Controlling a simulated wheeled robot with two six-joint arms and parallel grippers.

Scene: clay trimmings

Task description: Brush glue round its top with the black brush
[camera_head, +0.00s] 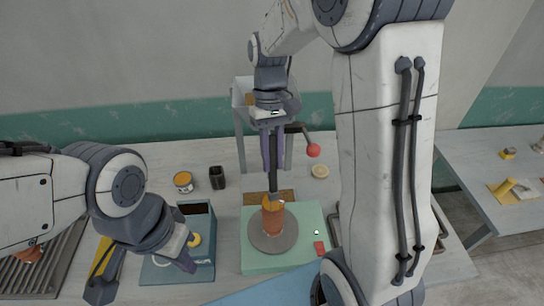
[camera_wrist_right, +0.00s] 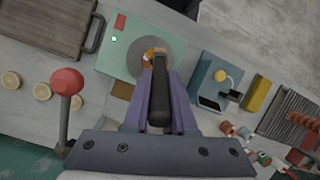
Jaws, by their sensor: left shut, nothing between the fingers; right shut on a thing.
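A terracotta-orange cylinder (camera_head: 272,220) stands upright on a round grey wheel disc (camera_head: 263,243) on a pale green base (camera_head: 300,258). It also shows in the right wrist view (camera_wrist_right: 148,58), partly hidden by the brush. My right gripper (camera_head: 273,165) is shut on the black brush (camera_head: 273,180), which points down. The brush's lower end is at the cylinder's top; I cannot tell whether it touches. In the right wrist view the brush (camera_wrist_right: 160,95) sits between the purple fingers.
A yellow-labelled jar (camera_head: 183,182) and a dark cup (camera_head: 218,178) stand at the back left. A red-knobbed lever (camera_head: 313,150) and a pale round disc (camera_head: 320,171) are at the back right. My right arm hides part of the table's right side.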

